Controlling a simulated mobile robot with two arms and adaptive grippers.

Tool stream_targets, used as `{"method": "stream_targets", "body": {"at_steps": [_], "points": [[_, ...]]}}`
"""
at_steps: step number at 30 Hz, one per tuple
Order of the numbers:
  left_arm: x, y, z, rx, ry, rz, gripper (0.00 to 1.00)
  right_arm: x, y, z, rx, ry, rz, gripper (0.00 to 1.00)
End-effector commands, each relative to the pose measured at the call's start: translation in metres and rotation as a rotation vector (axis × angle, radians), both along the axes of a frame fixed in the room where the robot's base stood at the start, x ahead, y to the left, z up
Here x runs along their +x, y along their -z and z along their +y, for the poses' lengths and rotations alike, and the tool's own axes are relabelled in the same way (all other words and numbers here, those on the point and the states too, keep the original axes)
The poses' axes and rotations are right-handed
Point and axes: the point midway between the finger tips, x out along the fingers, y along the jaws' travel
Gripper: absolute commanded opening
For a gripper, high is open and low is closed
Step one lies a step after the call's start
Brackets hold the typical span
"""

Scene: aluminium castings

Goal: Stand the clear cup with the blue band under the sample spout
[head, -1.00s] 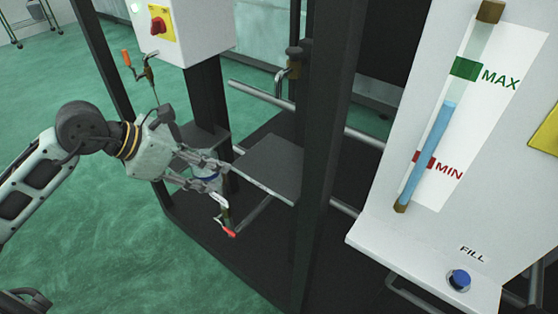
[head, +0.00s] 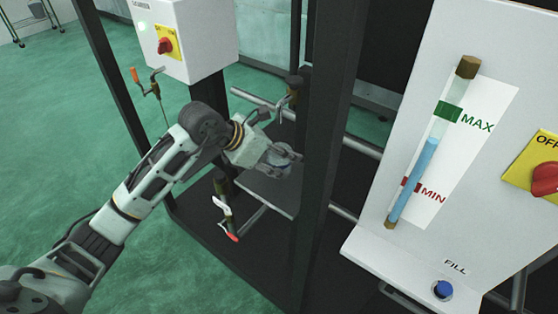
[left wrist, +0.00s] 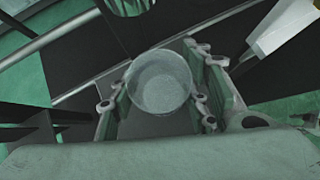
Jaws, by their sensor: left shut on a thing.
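My left gripper (head: 282,160) is shut on the clear cup (head: 275,158), which is mostly hidden by the fingers in the head view. The left wrist view looks down on the cup's round top (left wrist: 160,82), between the fingers of my left gripper (left wrist: 160,95). The blue band cannot be made out. A bent metal spout with a dark top (head: 290,98) is above the gripper. The cup is over a dark grey shelf plate (head: 270,197); whether it touches the plate or is exactly beneath the spout cannot be told. My right gripper is not in view.
A dark upright post (head: 325,150) stands close to the right of the gripper. A red-tipped lever (head: 228,222) is below left of the plate. A white switch box (head: 190,38) is behind. A white gauge panel (head: 385,130) with a FILL button (head: 443,289) is at right.

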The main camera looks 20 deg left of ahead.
Motion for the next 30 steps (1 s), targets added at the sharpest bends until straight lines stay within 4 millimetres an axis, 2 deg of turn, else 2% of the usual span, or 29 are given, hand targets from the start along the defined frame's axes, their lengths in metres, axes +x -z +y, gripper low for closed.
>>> {"method": "stream_targets", "body": {"at_steps": [9,19,20,21,25,30], "points": [[-0.001,0.034,0.000,-0.001,-0.001,0.003,0.26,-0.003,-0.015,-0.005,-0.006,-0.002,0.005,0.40],[0.000,0.040,0.001,0.001,0.000,0.001,0.26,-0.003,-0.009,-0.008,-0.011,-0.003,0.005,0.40],[0.000,0.038,0.001,0.000,0.000,0.000,0.46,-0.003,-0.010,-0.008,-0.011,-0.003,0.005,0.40],[0.000,0.037,0.001,0.000,-0.001,0.001,0.50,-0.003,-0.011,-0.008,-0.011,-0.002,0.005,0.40],[-0.001,0.038,0.001,0.000,-0.001,0.001,0.61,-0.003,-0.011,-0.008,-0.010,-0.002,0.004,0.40],[-0.001,0.037,0.001,0.000,-0.001,0.001,0.63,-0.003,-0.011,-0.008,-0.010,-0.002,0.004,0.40]]}}
